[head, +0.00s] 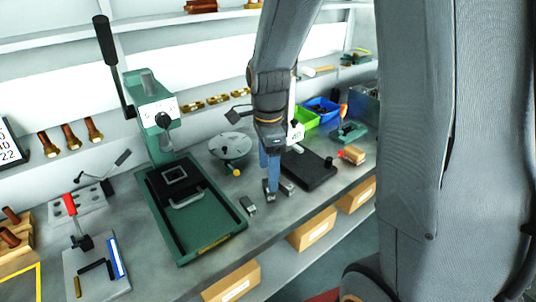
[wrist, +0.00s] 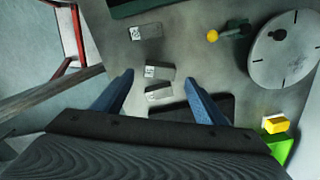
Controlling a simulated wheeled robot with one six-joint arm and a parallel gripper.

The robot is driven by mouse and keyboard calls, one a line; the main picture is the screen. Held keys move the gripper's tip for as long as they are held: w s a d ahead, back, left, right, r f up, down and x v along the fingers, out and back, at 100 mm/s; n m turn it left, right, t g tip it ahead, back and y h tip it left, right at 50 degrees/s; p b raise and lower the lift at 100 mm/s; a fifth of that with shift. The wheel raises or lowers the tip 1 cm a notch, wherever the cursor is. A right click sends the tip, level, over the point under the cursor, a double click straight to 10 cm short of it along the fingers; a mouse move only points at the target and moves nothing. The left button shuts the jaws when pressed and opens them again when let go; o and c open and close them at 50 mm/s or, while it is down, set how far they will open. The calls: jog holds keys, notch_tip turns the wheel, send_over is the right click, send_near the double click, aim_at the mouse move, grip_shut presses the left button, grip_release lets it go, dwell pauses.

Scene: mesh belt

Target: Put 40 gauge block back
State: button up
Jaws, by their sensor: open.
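My gripper (head: 269,188) points down over the grey bench, its two blue fingers apart and nothing held between them. In the wrist view, three small grey metal blocks with white labels lie on the bench: one farther off (wrist: 146,32), one in the middle (wrist: 159,71) and one nearest (wrist: 159,92). The middle and nearest blocks appear between the fingertips (wrist: 158,79). The labels are too small to read, so I cannot tell which is the 40 gauge block. In the head view, one block (head: 248,206) lies left of my gripper and another (head: 287,187) just right of it.
A green press (head: 205,244) stands to the left. A round grey disc (head: 228,146) is behind my gripper, and a black plate (head: 309,172) is right of it. Green (head: 306,118) and blue (head: 322,108) bins stand at the back right. The bench's front edge is close.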

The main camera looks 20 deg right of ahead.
notch_tip(320, 180, up, 5)
jog(key=s+f+n, duration=0.1)
jog(key=s+n, duration=0.2)
jog(key=n, duration=0.3)
jog(key=s+f+n+t, duration=0.1)
jog(key=s+f+n, duration=0.1)
jog(key=n, duration=0.3)
jog(key=s+f+n+b, duration=0.1)
jog(key=s+f+n, duration=0.1)
jog(key=s+n, duration=0.2)
jog(key=shift+f+n, duration=0.1)
jog(key=shift+n, duration=1.2)
jog(key=shift+s+f+n, duration=0.15)
jog(key=shift+n, duration=0.45)
